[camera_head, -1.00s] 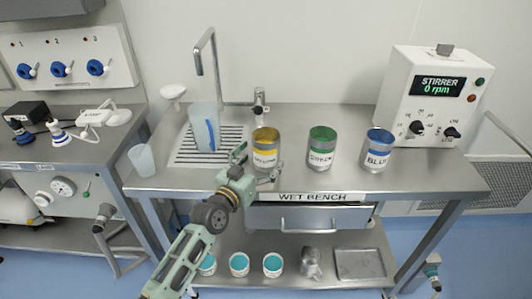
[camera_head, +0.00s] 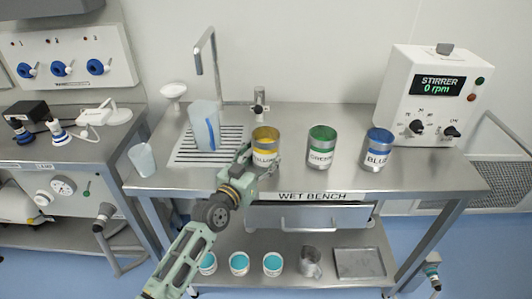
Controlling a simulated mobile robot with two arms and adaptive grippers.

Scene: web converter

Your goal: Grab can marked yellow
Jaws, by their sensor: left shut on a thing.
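The can marked yellow (camera_head: 266,143) stands upright near the front edge of the wet bench, left of the green can (camera_head: 321,146) and the blue can (camera_head: 376,148). Its label is partly covered by my gripper. My left gripper (camera_head: 261,162) comes from the lower left and is shut on the yellow can, with a finger on either side of its lower part. The can appears to rest on the bench; a small lift I cannot tell. My right gripper is not in view.
A clear container with a blue stripe (camera_head: 205,127) stands on the drain grid behind left, below the tall faucet (camera_head: 209,55). A translucent cup (camera_head: 142,160) is at the left edge. The stirrer box (camera_head: 433,97) stands at right. The lower shelf holds several tubs and a tray (camera_head: 360,263).

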